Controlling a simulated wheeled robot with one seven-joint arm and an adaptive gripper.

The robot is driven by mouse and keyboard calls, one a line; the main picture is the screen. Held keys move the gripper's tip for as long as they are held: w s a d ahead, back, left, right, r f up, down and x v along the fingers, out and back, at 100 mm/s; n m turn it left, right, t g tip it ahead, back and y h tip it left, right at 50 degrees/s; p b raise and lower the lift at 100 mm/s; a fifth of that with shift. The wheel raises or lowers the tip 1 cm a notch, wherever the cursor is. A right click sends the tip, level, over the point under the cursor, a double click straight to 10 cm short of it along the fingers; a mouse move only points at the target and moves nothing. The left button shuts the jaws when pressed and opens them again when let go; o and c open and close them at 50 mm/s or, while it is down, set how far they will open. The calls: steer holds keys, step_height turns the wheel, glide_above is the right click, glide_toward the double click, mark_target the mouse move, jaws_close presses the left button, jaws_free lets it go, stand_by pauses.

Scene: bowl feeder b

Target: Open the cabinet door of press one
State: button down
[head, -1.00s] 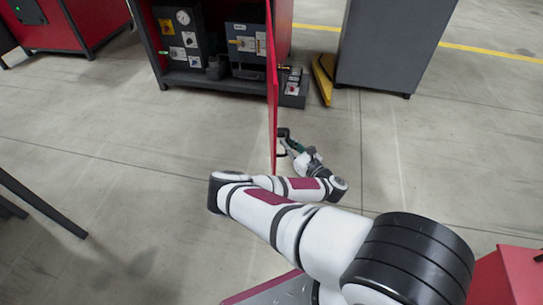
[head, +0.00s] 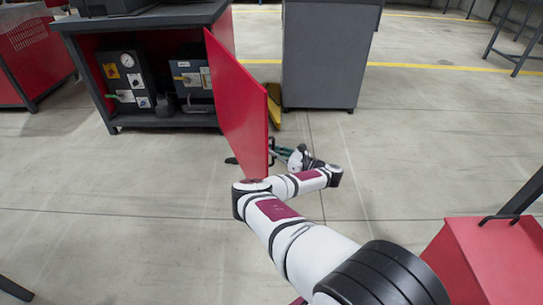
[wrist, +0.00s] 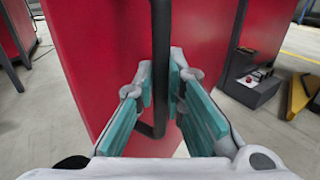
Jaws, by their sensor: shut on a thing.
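The red cabinet door (head: 238,95) stands open, swung out from the right side of the dark-framed cabinet (head: 165,120). In the head view I see its inner face. Its dark bar handle (wrist: 160,60) is upright on the outer face and fills the middle of the wrist view. My gripper (wrist: 161,72) has its green-padded fingers closed around the handle, one on each side. In the head view my gripper (head: 275,152) is at the right of the door's free edge, partly hidden by the door.
Inside the cabinet are a black unit with a gauge (head: 128,78) and a grey unit (head: 190,78). A grey cabinet (head: 325,60) stands behind to the right, beside a yellow object (head: 274,105). A red box (head: 490,255) is at the near right. Floor left of the door is clear.

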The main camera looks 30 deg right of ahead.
steer(key=shift+w+a+r, duration=0.1)
steer(key=shift+w+r, duration=0.1)
steer(key=shift+w, duration=0.05)
steer(key=c, duration=1.7)
jaws_free()
steer(key=shift+o, duration=0.2)
steer(key=shift+f, duration=0.1)
steer(key=shift+s, duration=0.1)
